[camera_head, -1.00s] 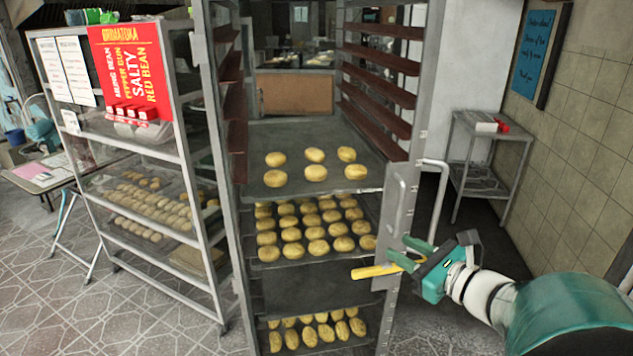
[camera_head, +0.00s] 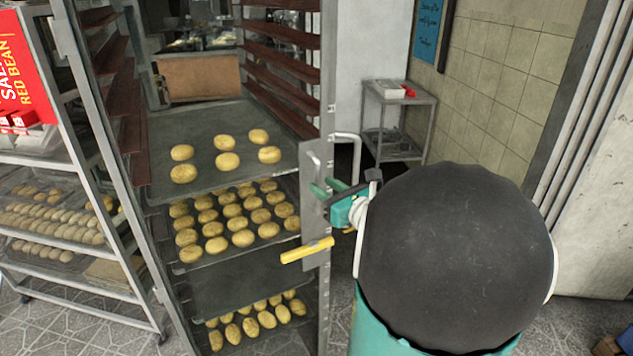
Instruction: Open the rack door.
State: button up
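The tall metal rack (camera_head: 328,85) stands at centre with its front facing me. Trays of buns show inside, with no panel across them. A flat metal plate (camera_head: 313,240) is on its right front post. A bent metal tube (camera_head: 356,150) stands out behind the post. My gripper (camera_head: 322,189) is teal with green fingers. It is at the plate, just below the grey handle and above the yellow lever. The fingers look apart; whether they touch the handle is unclear.
A second rack (camera_head: 85,285) of buns stands close on the left. A small metal side table (camera_head: 405,100) stands behind at right by the tiled wall (camera_head: 500,90). My arm covers much of the right side. Some tiled floor (camera_head: 575,320) is free at the lower right.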

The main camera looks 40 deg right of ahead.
aim_at(320, 184)
jog(key=shift+w, duration=1.55)
jog(key=shift+d, duration=0.1)
grip_shut()
jog(key=shift+s, duration=0.15)
